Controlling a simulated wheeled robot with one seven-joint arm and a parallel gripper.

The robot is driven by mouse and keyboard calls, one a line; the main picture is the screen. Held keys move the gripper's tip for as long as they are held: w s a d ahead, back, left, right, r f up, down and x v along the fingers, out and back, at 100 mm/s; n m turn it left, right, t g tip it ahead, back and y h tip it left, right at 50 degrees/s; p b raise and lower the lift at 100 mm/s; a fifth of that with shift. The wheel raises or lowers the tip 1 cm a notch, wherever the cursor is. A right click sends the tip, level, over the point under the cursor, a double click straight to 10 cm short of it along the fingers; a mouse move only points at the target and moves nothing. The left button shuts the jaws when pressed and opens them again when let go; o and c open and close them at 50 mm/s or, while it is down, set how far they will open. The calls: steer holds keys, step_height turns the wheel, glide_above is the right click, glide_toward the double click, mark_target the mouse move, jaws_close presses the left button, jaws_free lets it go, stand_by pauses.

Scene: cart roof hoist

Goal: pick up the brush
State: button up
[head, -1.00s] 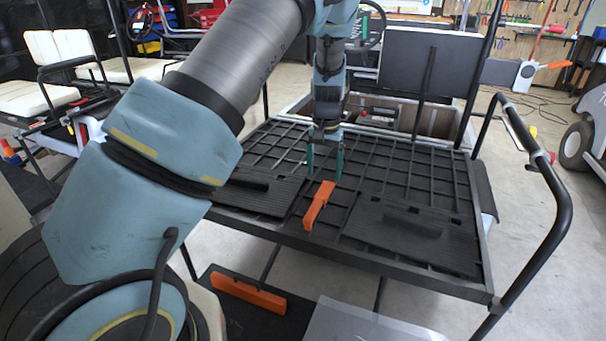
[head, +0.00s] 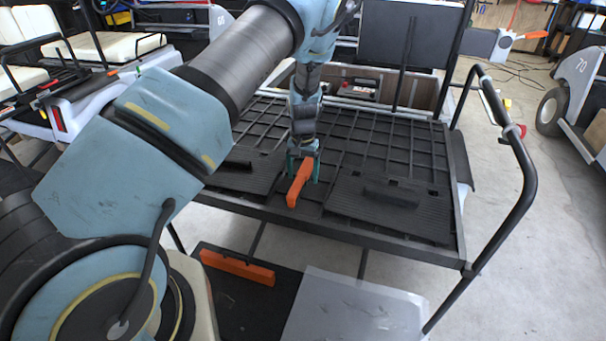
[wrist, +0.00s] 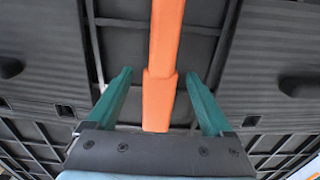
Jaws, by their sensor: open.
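The orange brush (head: 296,190) lies on the black gridded roof panel (head: 385,160), between two flat dark ribbed pads. Its bristles are not visible. My gripper (head: 303,172) is over the far part of the brush, pointing down. In the wrist view, the brush (wrist: 161,95) runs lengthwise between the two green fingers of my gripper (wrist: 158,76). The fingers are open, with a gap on each side of it. The gripper hides the far end of the brush in the head view.
The ribbed pads, left (head: 240,175) and right (head: 392,208), each carry a raised dark handle. A second orange piece (head: 237,267) lies lower down on a black surface. A black handrail (head: 520,165) rises at the right. The grid behind the brush is bare.

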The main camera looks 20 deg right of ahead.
steer(key=shift+f, duration=0.15)
jaws_close()
stand_by(0.6)
